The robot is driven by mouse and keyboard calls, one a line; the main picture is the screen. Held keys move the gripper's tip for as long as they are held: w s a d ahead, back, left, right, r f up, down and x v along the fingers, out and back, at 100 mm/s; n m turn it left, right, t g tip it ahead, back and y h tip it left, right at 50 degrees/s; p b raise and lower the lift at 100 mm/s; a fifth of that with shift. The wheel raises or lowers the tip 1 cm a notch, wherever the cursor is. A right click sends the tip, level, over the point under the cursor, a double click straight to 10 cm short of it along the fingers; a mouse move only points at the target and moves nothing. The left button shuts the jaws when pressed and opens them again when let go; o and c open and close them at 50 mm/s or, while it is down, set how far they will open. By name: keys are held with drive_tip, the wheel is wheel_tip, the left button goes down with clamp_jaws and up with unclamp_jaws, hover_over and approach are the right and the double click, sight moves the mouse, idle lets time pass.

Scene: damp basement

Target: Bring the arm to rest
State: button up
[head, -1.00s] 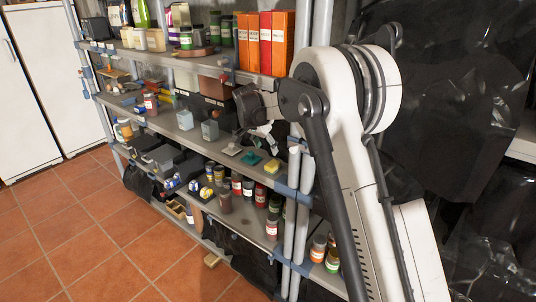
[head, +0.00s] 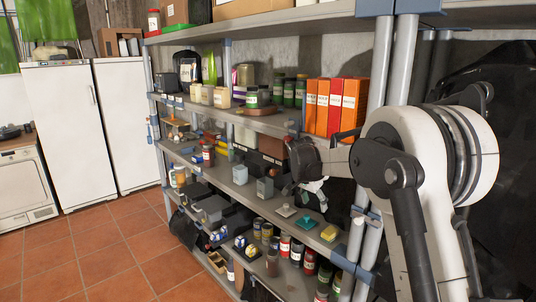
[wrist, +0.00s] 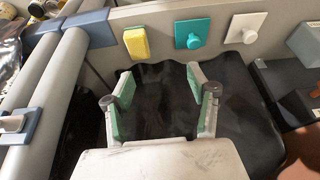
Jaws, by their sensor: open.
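My gripper (wrist: 160,90) is open and empty in the wrist view, its two green-padded fingers spread apart over a dark, wrinkled sheet. In the head view my gripper (head: 314,187) is small and partly hidden by my arm. It is in front of the shelving, near the shelf with the small blocks. A yellow sponge-like block (wrist: 136,42), a teal knobbed piece (wrist: 192,34) and a white knobbed piece (wrist: 246,27) sit beyond the fingertips, apart from them.
The shelving is crowded with jars, tins and boxes, with orange and red binders (head: 336,106) above my gripper. Pale shelf posts (head: 378,70) stand close to my arm; a post (wrist: 45,90) also shows in the wrist view. The tiled floor (head: 90,245) at left is clear.

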drive_tip(key=s+d+r+n+t+y+b, duration=0.15)
drive_tip(key=s+r, duration=0.25)
drive_tip(key=s, duration=0.4)
drive_tip(key=s+r+n, duration=0.2)
drive_tip(key=s+r, duration=0.1)
drive_tip(key=s, duration=0.6)
drive_tip(key=s+d+r+n+b, duration=0.1)
drive_tip(key=s+r, duration=0.3)
drive_tip(key=s, duration=0.4)
drive_tip(key=s+f+n+t+y+b, duration=0.1)
drive_tip(key=s+f, duration=0.3)
drive_tip(key=s, duration=0.7)
drive_tip(key=s+f+n+t+b, duration=0.1)
drive_tip(key=s+f+n, duration=0.2)
drive_tip(key=s, duration=0.9)
wheel_tip(320, 180, down, 2)
drive_tip(key=shift+d+f+y+b, duration=0.15)
drive_tip(key=shift+d+y+b, duration=0.1)
drive_tip(key=shift+y+b, duration=0.1)
drive_tip(key=shift+o, duration=0.4)
drive_tip(key=shift+s+n+t, duration=0.1)
drive_tip(key=shift+n+t, duration=0.15)
